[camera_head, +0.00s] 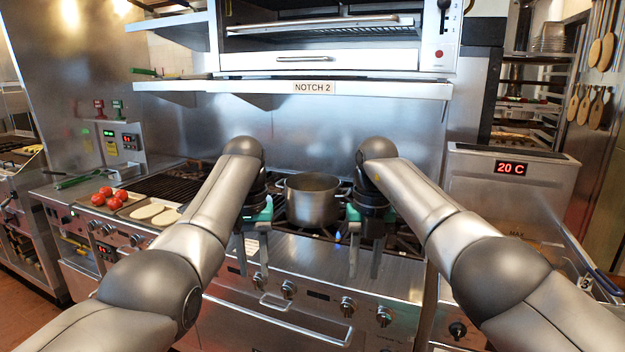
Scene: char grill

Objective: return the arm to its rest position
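My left gripper (253,258) hangs pointing down in front of the stove, left of the pot. Its two fingers are apart with nothing between them. My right gripper (365,260) hangs pointing down at about the same height, right of the pot. Its two fingers are also apart and empty. Both arms come in from the lower corners, bent at the elbow, roughly mirroring each other.
A steel pot (312,200) stands on the burners between my grippers. A shelf marked "NOTCH 2" (313,88) and an oven (340,40) are above. A steel unit reading "20 C" (511,168) stands right.

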